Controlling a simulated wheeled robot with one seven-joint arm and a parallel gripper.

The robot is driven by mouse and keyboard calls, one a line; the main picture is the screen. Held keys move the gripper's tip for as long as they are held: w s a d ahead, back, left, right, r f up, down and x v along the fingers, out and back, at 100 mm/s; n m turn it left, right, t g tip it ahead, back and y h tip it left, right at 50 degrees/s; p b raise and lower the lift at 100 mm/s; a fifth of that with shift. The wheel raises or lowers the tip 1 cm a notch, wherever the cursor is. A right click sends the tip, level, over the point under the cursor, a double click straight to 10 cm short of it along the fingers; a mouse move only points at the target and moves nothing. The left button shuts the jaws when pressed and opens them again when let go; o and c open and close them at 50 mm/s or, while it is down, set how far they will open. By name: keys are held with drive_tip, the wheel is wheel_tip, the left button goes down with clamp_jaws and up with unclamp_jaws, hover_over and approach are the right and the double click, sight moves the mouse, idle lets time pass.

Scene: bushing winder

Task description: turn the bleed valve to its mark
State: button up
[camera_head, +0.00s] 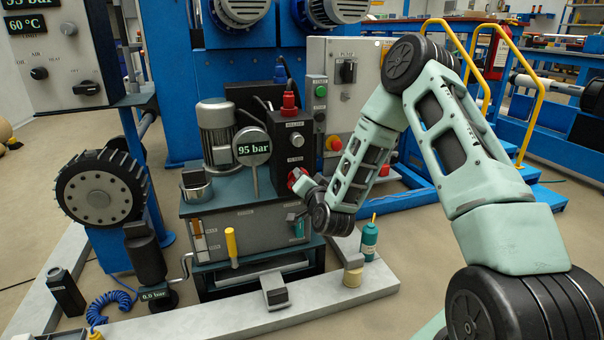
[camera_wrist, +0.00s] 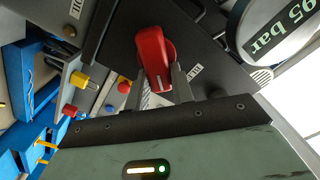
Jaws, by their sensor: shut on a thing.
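The red valve handle (camera_wrist: 154,50) is a rounded lever on a dark block; in the wrist view it sits between my gripper's fingers (camera_wrist: 159,78). My gripper is shut on its near end. A small pale line shows on the handle between the fingers. A white label (camera_wrist: 194,71) lies just right of the fingers; its text is too small to read. In the head view the red handle (camera_head: 293,176) shows at the lower front of the black block (camera_head: 289,142), with my gripper (camera_head: 301,184) at it, mostly hidden by my wrist.
A round gauge reading 95 bar (camera_head: 254,149) stands close left of my gripper. A grey motor (camera_head: 217,130) is behind it. A panel with a red button (camera_head: 334,143) stands right.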

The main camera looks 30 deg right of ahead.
drive_tip(key=shift+s+d+f+m+p, duration=0.1)
drive_tip(key=shift+f+m+p, duration=0.15)
drive_tip(key=shift+m+p, duration=0.95)
drive_tip(key=shift+d+f+m+p, duration=0.1)
drive_tip(key=shift+f+m+p, duration=0.15)
drive_tip(key=shift+m, duration=1.8)
drive_tip(key=shift+s+d+f+m+p, duration=0.15)
drive_tip(key=shift+m+p, duration=0.65)
drive_tip(key=shift+m, duration=0.85)
drive_tip(key=shift+w+a+f, duration=0.1)
drive_tip(key=o, duration=1)
drive_tip(key=shift+p+v, duration=1.8)
drive_tip(key=shift+v, duration=6.9)
